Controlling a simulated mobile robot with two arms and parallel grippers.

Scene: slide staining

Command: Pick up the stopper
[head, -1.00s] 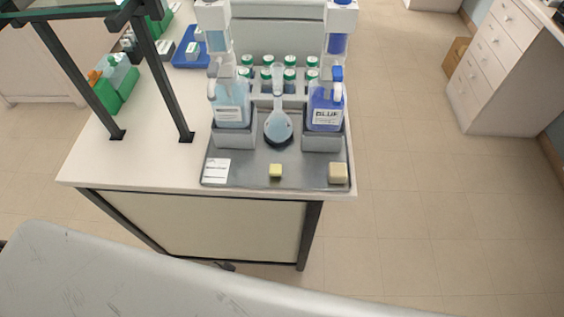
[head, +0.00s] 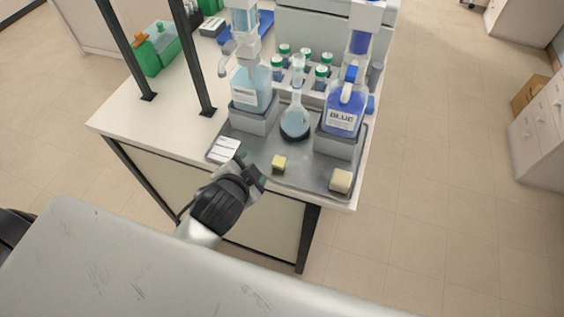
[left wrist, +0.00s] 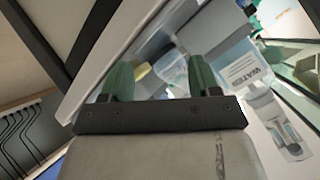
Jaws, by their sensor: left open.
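A small yellow block (head: 279,163), perhaps the stopper, lies near the front of the grey tray (head: 300,180). A larger beige block (head: 341,181) lies at the tray's front right corner. I cannot tell for sure which is the stopper. My left gripper (head: 252,171) is open and empty, left of the yellow block and near the bench's front edge. In the left wrist view, something yellow (left wrist: 142,71) shows beyond the green fingers, close to the left one. My right gripper is not in view.
A round flask (head: 295,123) stands mid-tray, between a pale blue bottle (head: 250,92) and a bottle labelled BLUE (head: 343,112). A white card (head: 224,149) lies at the tray's left. Green-capped vials (head: 284,50) stand behind. Dark posts (head: 191,60) rise on the left.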

